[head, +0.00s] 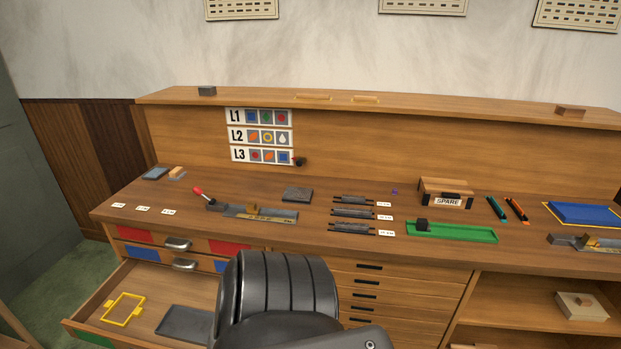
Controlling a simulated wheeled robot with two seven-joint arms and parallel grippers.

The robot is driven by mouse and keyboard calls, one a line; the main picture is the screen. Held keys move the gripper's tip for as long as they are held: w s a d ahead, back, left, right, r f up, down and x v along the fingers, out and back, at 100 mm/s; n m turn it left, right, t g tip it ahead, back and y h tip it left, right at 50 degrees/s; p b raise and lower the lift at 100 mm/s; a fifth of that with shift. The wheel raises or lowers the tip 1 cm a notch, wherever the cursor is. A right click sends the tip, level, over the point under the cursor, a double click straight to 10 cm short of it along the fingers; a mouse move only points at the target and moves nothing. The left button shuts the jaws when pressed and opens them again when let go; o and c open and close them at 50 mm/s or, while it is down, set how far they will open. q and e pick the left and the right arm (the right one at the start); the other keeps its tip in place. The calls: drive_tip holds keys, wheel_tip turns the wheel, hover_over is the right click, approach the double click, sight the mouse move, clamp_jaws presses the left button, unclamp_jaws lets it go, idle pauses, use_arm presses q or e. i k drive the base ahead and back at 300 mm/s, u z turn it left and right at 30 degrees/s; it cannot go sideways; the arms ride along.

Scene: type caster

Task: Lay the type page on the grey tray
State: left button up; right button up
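Neither gripper shows in the head view. I cannot tell for sure which thing is the type page. A dark grey slab (297,194) lies flat on the bench top, left of three dark narrow strips (353,213) with white labels. A flat dark grey piece (183,325), which may be the grey tray, lies in the open lower-left drawer (148,292), partly hidden by a large black ribbed shape. A yellow open frame (124,309) lies left of it in the same drawer.
The black ribbed shape (280,290) blocks the bench's front centre. A red-knobbed metal device (250,211), a green tray (450,232), a SPARE box (446,193) and a blue pad (585,214) stand on the bench (330,245). Open shelves (540,290) are at lower right.

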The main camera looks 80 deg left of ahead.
sight(189, 325)
drive_tip(key=u, duration=0.4)
drive_tip(key=i, duration=0.7)
drive_tip(key=u, duration=1.3)
drive_tip(key=i, duration=0.55)
drive_tip(key=u, duration=0.55)
